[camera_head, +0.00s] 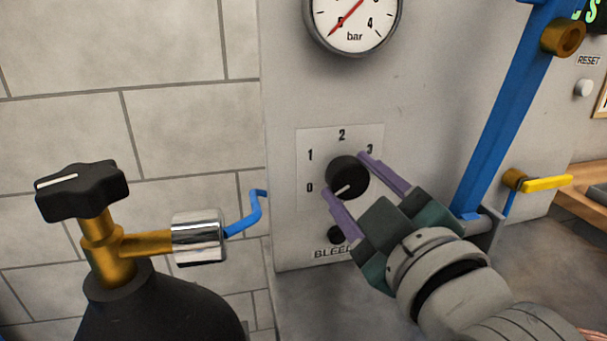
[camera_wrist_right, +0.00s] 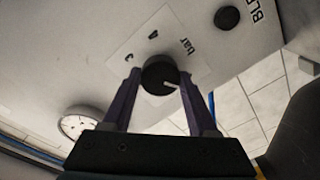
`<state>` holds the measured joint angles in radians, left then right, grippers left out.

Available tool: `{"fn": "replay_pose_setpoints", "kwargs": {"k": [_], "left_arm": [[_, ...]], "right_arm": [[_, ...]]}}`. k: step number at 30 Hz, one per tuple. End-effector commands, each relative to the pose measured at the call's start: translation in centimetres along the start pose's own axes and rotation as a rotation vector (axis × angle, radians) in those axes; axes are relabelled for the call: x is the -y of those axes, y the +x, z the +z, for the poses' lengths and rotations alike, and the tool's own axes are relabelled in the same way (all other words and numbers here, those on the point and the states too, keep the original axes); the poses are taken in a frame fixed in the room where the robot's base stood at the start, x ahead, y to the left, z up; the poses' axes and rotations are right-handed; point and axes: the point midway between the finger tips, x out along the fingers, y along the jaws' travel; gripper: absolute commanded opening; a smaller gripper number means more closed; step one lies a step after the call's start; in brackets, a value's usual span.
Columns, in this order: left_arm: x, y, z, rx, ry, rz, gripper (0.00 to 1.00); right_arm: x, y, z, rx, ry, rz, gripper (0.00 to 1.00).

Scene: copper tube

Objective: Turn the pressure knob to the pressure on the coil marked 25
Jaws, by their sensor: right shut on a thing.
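The black pressure knob (camera_head: 347,172) is on a white scale plate (camera_head: 314,142) marked 0, 1, 2, 3 on the grey panel. The right wrist view shows the knob (camera_wrist_right: 158,73) between the fingertips (camera_wrist_right: 160,78). My left gripper is not in view. No coil marked 25 can be made out.
A round bar gauge (camera_head: 352,22) with a red needle is cut off at the top. A black bleed button (camera_head: 336,234) sits below the knob, partly behind my fingers. A gas bottle (camera_head: 150,305) with a black valve handle (camera_head: 82,190) stands left. A yellow lever (camera_head: 545,184) and blue post (camera_head: 505,110) are right.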

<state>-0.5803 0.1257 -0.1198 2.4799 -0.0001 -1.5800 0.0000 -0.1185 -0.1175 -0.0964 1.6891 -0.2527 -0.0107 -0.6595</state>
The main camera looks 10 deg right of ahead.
Motion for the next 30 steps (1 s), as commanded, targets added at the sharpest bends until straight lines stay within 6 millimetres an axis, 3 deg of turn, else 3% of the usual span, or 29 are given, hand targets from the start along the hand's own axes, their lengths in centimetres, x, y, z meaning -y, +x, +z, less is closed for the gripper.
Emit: {"fn": "replay_pose_setpoints", "kwargs": {"k": [14,30], "left_arm": [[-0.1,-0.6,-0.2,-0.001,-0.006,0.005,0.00],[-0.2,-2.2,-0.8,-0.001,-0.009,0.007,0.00]], "right_arm": [[-0.1,0.0,-0.1,-0.003,0.119,0.003,0.03],[-0.1,0.0,0.0,-0.017,0.601,0.018,0.03]]}}
